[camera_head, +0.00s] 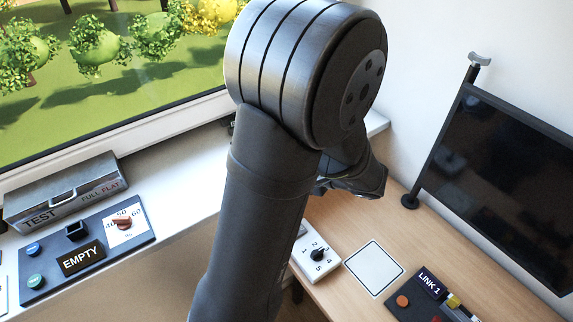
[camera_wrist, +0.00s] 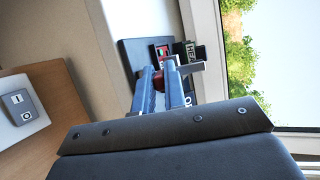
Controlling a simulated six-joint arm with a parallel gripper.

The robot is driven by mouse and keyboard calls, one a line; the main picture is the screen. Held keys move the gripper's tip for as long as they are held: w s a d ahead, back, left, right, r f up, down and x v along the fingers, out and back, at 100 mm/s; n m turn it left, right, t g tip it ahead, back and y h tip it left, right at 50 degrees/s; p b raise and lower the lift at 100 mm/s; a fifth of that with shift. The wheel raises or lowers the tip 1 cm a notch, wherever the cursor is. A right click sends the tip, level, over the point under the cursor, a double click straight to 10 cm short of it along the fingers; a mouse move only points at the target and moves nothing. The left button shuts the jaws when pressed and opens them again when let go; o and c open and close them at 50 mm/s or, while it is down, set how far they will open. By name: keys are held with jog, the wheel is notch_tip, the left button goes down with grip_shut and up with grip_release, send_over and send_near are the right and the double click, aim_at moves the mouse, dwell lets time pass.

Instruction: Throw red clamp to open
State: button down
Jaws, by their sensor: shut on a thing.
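My gripper (camera_wrist: 158,74) shows in the wrist view with its two blue-grey fingers close together. They are shut on a red part, the red clamp (camera_wrist: 158,82), which shows only as a small patch between them. The clamp sits in front of a dark panel (camera_wrist: 127,52) on the wall side beside the window. The fingers hide much of the clamp, so I cannot tell its lever position. In the head view my arm covers the gripper and the clamp.
In the head view, a panel labelled EMPTY (camera_head: 82,259) with a dial and a TEST box (camera_head: 66,192) stand on the sill at left. A numbered dial (camera_head: 319,254), a white square (camera_head: 373,269) and a LINK 1 panel (camera_head: 429,283) lie on the desk (camera_head: 347,222) beside a dark monitor (camera_head: 510,175).

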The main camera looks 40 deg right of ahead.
jog(key=c, duration=1.5)
grip_release()
jog(key=v, duration=1.7)
jog(key=shift+s+d+r, duration=0.1)
jog(key=shift+s+r, duration=0.05)
jog(key=x, duration=1.7)
jog(key=shift+w, duration=0.2)
